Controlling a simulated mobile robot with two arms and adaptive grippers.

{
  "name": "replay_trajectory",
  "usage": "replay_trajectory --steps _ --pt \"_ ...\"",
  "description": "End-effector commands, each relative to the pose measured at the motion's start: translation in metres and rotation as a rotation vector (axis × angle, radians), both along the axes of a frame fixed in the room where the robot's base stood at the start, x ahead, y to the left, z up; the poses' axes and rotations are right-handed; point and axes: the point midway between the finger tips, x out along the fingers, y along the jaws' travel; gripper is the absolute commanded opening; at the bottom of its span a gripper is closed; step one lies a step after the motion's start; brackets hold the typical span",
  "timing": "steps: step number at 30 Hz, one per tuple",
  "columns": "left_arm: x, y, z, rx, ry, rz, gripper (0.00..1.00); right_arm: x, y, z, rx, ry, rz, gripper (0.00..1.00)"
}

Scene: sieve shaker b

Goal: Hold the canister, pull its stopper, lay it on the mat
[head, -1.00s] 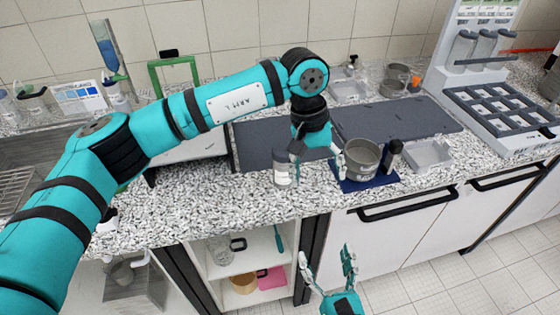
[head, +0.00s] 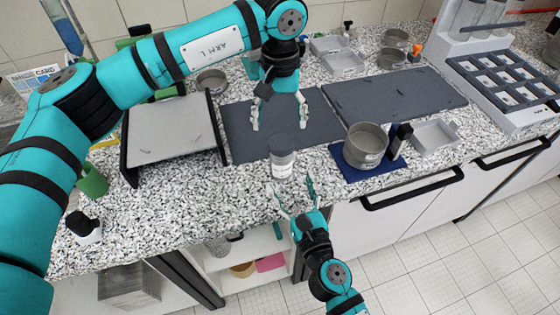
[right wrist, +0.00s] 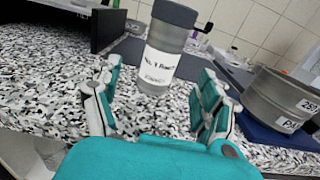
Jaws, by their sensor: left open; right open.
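The canister (head: 282,162) is a clear cylinder with a grey top, standing upright on the speckled counter at the front edge of a dark grey mat (head: 240,140). In the right wrist view the canister (right wrist: 160,65) shows a white label with handwriting, and its grey stopper (right wrist: 175,13) is in place. My left gripper (head: 279,125) is open, pointing down behind the canister above the mat. My right gripper (head: 296,188) is open in front of the canister, fingers pointing toward it. In the wrist view the canister stands beyond the right fingertips, apart from them.
A grey sieve pan (head: 365,145) and a small black-topped item (head: 398,139) stand on a blue mat (head: 348,174) to the right. A second dark mat (head: 395,97) lies behind. A low stand (head: 170,130) is at left, a rack (head: 505,85) at far right.

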Motion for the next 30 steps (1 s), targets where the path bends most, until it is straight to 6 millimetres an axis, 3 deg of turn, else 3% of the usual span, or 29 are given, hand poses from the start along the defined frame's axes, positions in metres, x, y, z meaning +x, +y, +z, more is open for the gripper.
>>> replay_trajectory --steps 6,12,18,26,30 --pt "0.0 -0.001 0.0 -0.001 0.0 -0.001 0.74 0.043 0.014 0.0 0.0 -0.002 0.0 0.77" --pt "0.0 -0.001 0.0 -0.001 0.0 -0.001 0.74 0.07 0.022 0.0 0.0 -0.001 -0.001 0.77" --pt "0.0 -0.001 0.0 -0.001 0.0 -0.001 0.74 0.081 0.026 -0.001 -0.002 0.0 -0.001 0.77" --pt "0.0 -0.001 0.0 -0.001 0.0 -0.001 0.74 0.082 0.026 -0.001 -0.001 0.001 -0.001 0.77" --pt "0.0 -0.001 0.0 -0.001 0.0 -0.001 0.74 0.082 0.026 -0.001 -0.001 0.001 -0.001 0.61"
